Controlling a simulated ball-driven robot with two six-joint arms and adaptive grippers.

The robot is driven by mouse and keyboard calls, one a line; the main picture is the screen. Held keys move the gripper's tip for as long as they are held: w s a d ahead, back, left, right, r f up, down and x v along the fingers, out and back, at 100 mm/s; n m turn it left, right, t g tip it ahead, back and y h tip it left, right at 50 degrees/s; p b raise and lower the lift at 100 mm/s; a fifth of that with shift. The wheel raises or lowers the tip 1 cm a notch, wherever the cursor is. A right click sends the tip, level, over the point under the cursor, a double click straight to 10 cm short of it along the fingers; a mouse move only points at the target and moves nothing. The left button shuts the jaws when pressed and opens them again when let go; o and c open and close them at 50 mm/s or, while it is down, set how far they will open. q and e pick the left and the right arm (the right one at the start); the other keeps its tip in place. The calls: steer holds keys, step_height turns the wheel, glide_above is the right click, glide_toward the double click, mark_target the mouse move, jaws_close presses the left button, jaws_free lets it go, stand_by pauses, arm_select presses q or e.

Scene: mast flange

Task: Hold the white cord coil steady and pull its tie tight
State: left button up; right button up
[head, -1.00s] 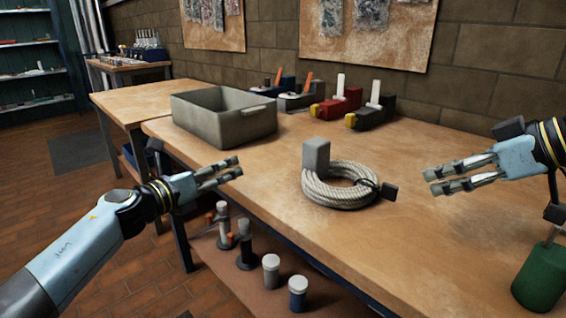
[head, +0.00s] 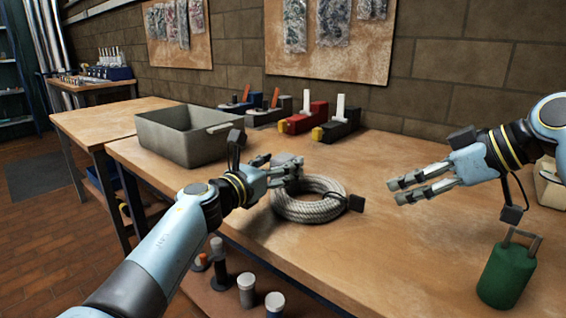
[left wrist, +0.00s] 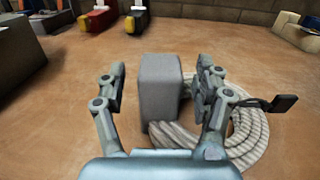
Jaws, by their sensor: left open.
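The white cord coil (head: 312,210) lies flat on the workbench; it also shows in the left wrist view (left wrist: 245,140). A grey block (left wrist: 160,88) stands upright at the coil's left side; in the head view it is mostly hidden behind my left gripper. A dark tie with a dark tab (head: 356,203) is on the coil's right side; the tab shows in the left wrist view (left wrist: 284,102). My left gripper (head: 282,167) is open, its fingers on either side of the block with gaps visible. My right gripper (head: 398,191) is open and empty, right of the tab.
A grey bin (head: 180,143) stands at the bench's back left. Several tools, one red (head: 305,117), line the back by the wall. A green can with a handle (head: 507,273) is at the front right.

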arm_select(q)
steer(key=shift+x, duration=0.95)
